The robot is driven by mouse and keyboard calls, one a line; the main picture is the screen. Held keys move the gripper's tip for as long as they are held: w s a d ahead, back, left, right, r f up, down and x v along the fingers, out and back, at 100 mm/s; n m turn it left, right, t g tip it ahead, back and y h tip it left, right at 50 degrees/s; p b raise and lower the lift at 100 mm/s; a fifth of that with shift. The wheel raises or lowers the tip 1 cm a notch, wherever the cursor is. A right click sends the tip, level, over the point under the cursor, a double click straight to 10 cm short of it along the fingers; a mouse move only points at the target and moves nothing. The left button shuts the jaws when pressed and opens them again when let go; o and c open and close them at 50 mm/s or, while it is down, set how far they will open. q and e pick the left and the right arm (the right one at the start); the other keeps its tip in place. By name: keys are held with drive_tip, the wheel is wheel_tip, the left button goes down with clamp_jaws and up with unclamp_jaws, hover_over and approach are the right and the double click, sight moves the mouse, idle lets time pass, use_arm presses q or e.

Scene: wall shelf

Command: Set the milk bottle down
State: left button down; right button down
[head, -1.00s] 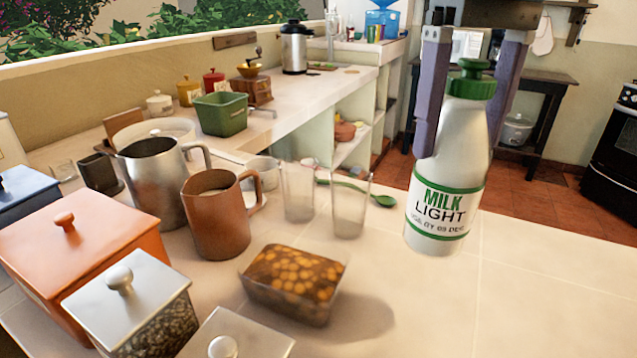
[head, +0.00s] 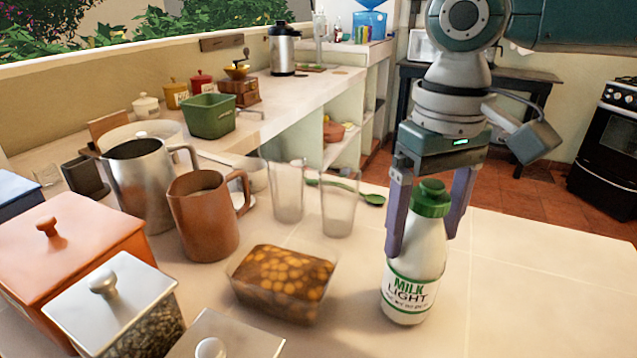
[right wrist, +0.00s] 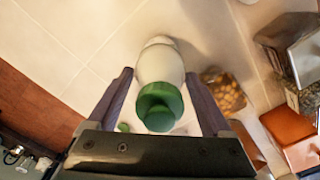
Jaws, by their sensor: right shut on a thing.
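The milk bottle (head: 412,268) is white with a green cap and a green-banded label reading MILK LIGHT. It is nearly upright over the right part of the tiled counter (head: 530,290). My right gripper (head: 424,240) comes from above and is shut on the bottle, one finger on each side below the cap. In the right wrist view the bottle (right wrist: 160,68) sits between the two fingers, cap toward the camera. Its base is at or just above the counter; I cannot tell if it touches. My left gripper is not in view.
A clear container of brown and yellow food (head: 283,282) stands left of the bottle. Two clear glasses (head: 338,203) and a green spoon (head: 350,190) are behind it. A copper mug (head: 208,215) and lidded canisters (head: 70,240) fill the left. The counter right of the bottle is clear.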

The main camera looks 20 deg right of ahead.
unclamp_jaws()
